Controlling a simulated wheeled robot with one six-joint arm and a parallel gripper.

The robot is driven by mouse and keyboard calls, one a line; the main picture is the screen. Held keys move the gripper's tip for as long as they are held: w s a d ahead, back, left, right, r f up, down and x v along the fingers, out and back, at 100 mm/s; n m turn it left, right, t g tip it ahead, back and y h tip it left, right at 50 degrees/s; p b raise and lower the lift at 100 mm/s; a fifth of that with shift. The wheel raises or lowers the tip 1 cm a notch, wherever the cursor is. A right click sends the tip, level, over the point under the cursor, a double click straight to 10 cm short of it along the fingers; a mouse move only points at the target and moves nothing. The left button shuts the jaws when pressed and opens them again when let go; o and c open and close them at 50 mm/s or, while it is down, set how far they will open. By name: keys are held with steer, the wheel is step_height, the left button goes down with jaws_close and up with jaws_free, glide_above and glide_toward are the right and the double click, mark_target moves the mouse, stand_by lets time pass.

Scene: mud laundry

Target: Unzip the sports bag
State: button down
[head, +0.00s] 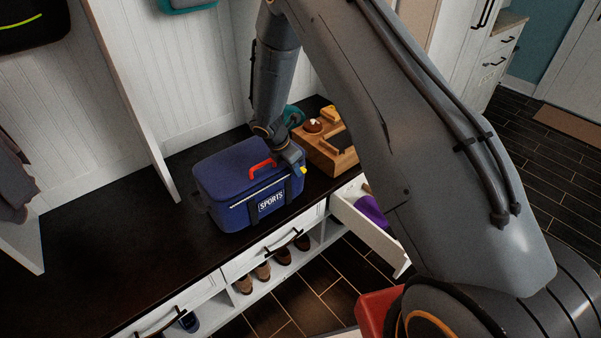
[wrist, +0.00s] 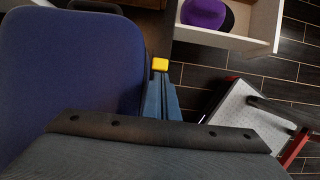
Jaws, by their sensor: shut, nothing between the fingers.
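The blue sports bag (head: 225,180) stands on the dark bench, with a red handle (head: 262,168), a pale yellow zip line (head: 262,192) and a "SPORTS" label on its front. It fills the left of the wrist view (wrist: 70,75). A small yellow tab (head: 303,170) shows at the bag's right end, and in the wrist view (wrist: 160,65) it is just beyond the fingertips. My gripper (head: 295,160) is shut and empty at the bag's right front top corner, close to the tab. I cannot tell whether it touches the tab.
An open drawer (head: 365,222) with a purple item (head: 372,215) juts out right of the bag. A wooden box (head: 330,150) with small items stands behind it on the bench. A red-sided stool (wrist: 225,115) is on the floor. The bench (head: 110,225) is clear to the left.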

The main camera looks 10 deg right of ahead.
steer(key=shift+w+d, duration=0.15)
steer(key=shift+d, duration=0.05)
stand_by(0.3)
steer(key=s+a+r+b, duration=0.1)
steer(key=s+a+r, duration=0.2)
steer(key=a+r, duration=0.4)
step_height(320, 180, up, 2)
steer(key=shift+s+r, duration=0.2)
steer(key=shift+s, duration=0.1)
stand_by(0.4)
